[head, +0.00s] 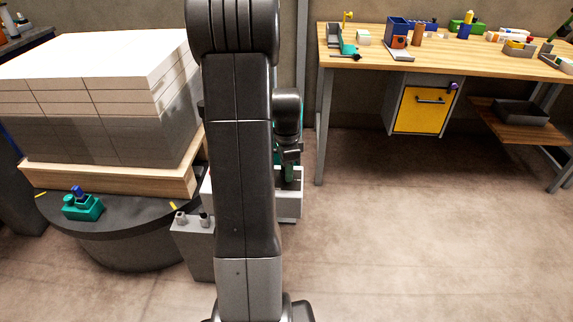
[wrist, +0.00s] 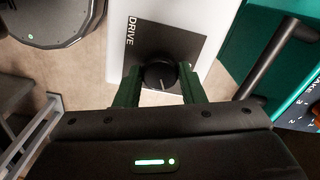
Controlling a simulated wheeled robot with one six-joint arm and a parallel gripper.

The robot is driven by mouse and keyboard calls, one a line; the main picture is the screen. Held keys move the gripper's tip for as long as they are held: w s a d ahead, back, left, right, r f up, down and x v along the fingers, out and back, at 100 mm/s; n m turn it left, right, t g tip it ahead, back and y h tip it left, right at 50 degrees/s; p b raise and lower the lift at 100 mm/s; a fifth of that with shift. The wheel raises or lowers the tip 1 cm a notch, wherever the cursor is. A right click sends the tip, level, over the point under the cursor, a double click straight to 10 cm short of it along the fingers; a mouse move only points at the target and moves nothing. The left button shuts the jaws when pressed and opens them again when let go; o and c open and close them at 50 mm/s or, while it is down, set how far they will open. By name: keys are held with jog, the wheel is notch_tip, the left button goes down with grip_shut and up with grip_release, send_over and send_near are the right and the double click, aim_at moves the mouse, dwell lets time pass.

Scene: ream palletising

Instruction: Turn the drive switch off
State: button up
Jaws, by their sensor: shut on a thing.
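The drive switch is a round black knob (wrist: 161,75) on a black plate marked DRIVE (wrist: 178,47), on the face of a pale box (wrist: 215,18). A short pale line shows on the knob; which setting it marks I cannot tell. My gripper (wrist: 159,73) has its two green fingers on either side of the knob and is shut on it. In the head view my gripper (head: 290,170) is partly behind my arm, in front of the pale box (head: 290,205). The knob is hidden there.
A teal panel with a dark handle (wrist: 278,55) stands close on the right in the wrist view. In the head view, stacked paper (head: 90,85) sits on a pallet (head: 110,180) at left, and a workbench (head: 450,62) stands at right. The floor between is clear.

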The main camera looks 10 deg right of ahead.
jog(key=n+p, duration=0.1)
jog(key=n, duration=0.5)
jog(key=shift+r+p, duration=0.1)
jog(key=shift+p, duration=0.3)
jog(key=n+p, duration=0.1)
jog(key=n, duration=0.5)
jog(key=shift+n, duration=0.3)
jog(key=o, duration=1)
notch_tip(320, 180, up, 14)
jog(key=p, duration=0.2)
jog(key=shift+f, duration=0.2)
